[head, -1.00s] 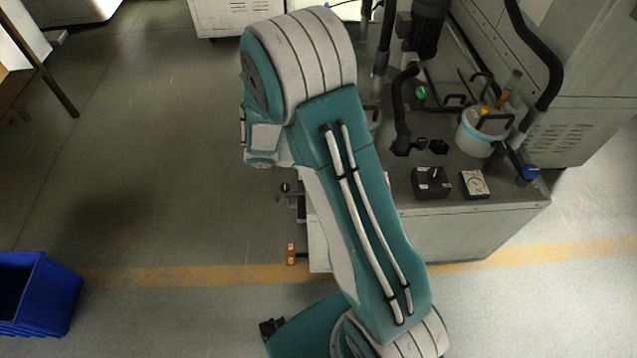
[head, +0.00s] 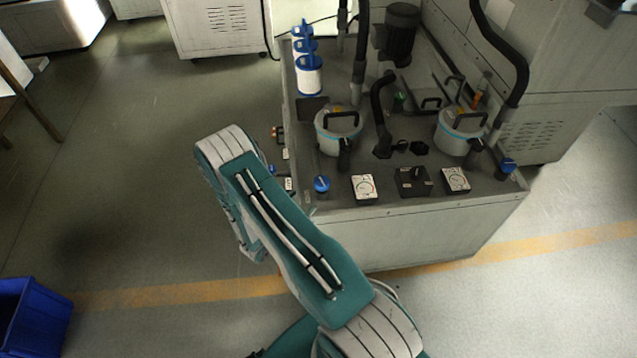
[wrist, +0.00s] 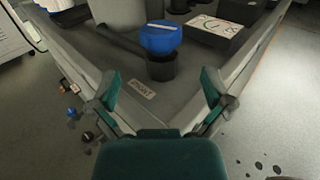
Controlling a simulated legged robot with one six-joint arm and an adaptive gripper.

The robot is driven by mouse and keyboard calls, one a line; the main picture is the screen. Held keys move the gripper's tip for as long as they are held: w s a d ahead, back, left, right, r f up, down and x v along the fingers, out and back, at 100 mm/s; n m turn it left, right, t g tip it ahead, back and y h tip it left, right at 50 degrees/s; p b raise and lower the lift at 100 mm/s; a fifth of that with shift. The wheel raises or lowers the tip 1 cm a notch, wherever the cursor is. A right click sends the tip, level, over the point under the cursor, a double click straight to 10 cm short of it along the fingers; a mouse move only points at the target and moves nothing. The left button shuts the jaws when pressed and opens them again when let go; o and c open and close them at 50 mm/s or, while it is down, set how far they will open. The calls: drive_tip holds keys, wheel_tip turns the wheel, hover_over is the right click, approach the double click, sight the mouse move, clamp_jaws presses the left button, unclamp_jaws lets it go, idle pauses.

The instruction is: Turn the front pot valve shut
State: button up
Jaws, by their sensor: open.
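The front pot valve has a blue knob (head: 321,184) at the near left corner of the grey cabinet top. In the wrist view the knob (wrist: 160,38) sits on a dark round body, with a white line running roughly across its top. A small label (wrist: 141,89) reading FRONT lies in front of it. My gripper (wrist: 158,80) is open and empty. Its two teal fingers are spread, one on each side below the valve in the wrist view, apart from the knob. In the head view I cannot make out the fingers behind my arm.
Beside the valve are a white dial box (head: 365,188) and a lidded pot (head: 338,128). A second blue knob (head: 508,165) is at the right corner. Black hoses (head: 381,110) rise behind. Small fittings (head: 280,136) stick out from the cabinet's left side.

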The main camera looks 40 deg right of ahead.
sight(316, 188)
drive_tip(key=x, duration=0.9)
drive_tip(key=shift+a, duration=0.15)
drive_tip(key=c, duration=1)
